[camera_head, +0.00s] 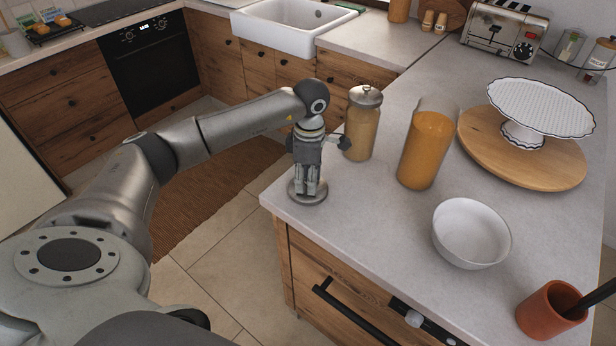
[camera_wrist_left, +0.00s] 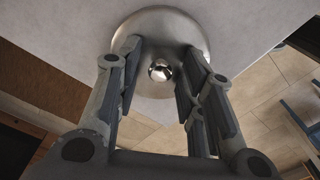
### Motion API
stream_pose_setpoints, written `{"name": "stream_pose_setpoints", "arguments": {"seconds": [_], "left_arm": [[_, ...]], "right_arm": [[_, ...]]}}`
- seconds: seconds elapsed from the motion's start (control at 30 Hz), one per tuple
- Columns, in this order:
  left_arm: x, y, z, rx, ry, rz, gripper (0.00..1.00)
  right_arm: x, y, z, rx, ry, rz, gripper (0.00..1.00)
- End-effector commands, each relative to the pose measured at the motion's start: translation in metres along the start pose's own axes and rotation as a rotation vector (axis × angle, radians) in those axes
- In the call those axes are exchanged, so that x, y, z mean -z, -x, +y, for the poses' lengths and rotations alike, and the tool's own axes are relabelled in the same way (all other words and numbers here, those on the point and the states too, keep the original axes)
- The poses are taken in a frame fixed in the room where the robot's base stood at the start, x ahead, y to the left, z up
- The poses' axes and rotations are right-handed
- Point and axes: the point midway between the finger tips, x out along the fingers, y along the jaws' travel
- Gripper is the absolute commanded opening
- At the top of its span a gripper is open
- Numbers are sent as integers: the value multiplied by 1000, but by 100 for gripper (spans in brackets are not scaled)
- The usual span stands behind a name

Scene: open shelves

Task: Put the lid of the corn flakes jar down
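A round metal lid (camera_head: 307,197) with a small knob lies flat at the counter's near left corner, apparently on the counter top. It also shows in the left wrist view (camera_wrist_left: 160,20). My left gripper (camera_head: 311,192) points down just over the lid. In the wrist view its fingers (camera_wrist_left: 162,48) stand apart on both sides of the shiny knob, with gaps visible, so it is open. A glass jar of orange flakes (camera_head: 426,150), without a lid, stands to the right; it looks like the corn flakes jar. My right gripper is not in view.
A lidded jar (camera_head: 361,130) stands close behind and right of my left gripper. A white bowl (camera_head: 471,234), a wooden board (camera_head: 555,176) with a white cake stand (camera_head: 540,107), and a terracotta pot (camera_head: 548,312) are farther right. The counter between lid and bowl is clear.

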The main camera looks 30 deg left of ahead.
Motion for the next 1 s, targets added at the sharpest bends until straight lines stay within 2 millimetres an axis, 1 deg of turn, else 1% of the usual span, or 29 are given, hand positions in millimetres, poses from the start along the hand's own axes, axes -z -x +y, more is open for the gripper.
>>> {"name": "stream_pose_setpoints", "arguments": {"seconds": [0.23, 0.33, 0.4, 0.47, 0.8, 0.9, 1.0], "left_arm": [[0, 1, 0, 0, 0, 0, 37], [0, 5, 0, 0, 0, 0, 37], [0, 10, 1, -4, 0, -2, 37], [0, 20, 2, -5, 0, -3, 37], [-1, 92, 1, -5, 0, -3, 37], [-1, 108, 1, -3, -1, -2, 37], [0, 118, 0, -2, 0, -2, 37]], "right_arm": [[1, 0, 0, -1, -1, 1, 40], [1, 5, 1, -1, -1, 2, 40], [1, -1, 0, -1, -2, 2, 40], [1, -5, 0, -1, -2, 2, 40], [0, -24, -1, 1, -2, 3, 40], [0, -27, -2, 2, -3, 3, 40], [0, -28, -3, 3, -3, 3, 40]]}}
